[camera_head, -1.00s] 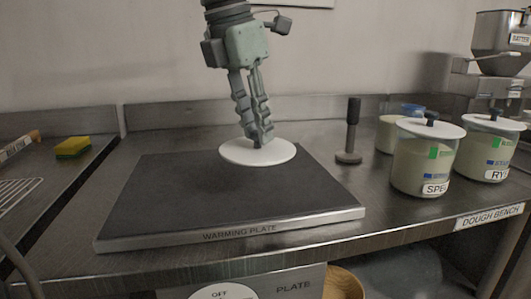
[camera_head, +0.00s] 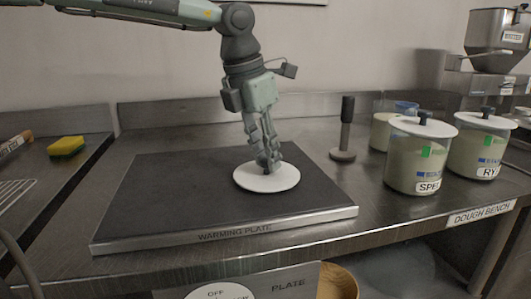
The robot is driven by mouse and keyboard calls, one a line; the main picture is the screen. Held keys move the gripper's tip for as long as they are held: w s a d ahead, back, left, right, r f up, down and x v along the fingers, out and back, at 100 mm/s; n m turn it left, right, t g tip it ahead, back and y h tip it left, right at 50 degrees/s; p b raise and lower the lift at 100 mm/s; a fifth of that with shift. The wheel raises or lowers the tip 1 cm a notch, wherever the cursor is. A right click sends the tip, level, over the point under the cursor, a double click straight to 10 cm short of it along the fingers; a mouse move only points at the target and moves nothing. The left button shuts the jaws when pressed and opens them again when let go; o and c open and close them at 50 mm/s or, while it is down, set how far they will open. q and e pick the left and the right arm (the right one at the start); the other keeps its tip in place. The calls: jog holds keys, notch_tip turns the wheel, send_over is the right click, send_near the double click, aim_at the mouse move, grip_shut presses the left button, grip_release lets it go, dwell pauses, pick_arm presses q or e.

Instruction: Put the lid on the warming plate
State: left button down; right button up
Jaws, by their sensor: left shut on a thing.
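The warming plate (camera_head: 160,205) is a dark flat slab with a labelled metal front edge on the steel bench. A round white lid (camera_head: 250,184) is over the right part of the plate, flat and level; I cannot tell whether it touches the surface. My left gripper (camera_head: 268,163) points down at the lid's middle and is shut on it, at a knob that the fingers hide. My right gripper is not in view.
Jars with white lids, one marked SPE (camera_head: 415,165) and one RY (camera_head: 480,150), stand right of the plate. A dark upright tool (camera_head: 347,130) stands between. A yellow sponge (camera_head: 66,146) lies at left. The plate's left half is clear.

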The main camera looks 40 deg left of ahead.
aim_at(252, 179)
pick_arm(q)
jog(key=c, duration=1.3)
grip_release()
jog(key=v, duration=1.2)
jog(key=shift+w+r, duration=0.1)
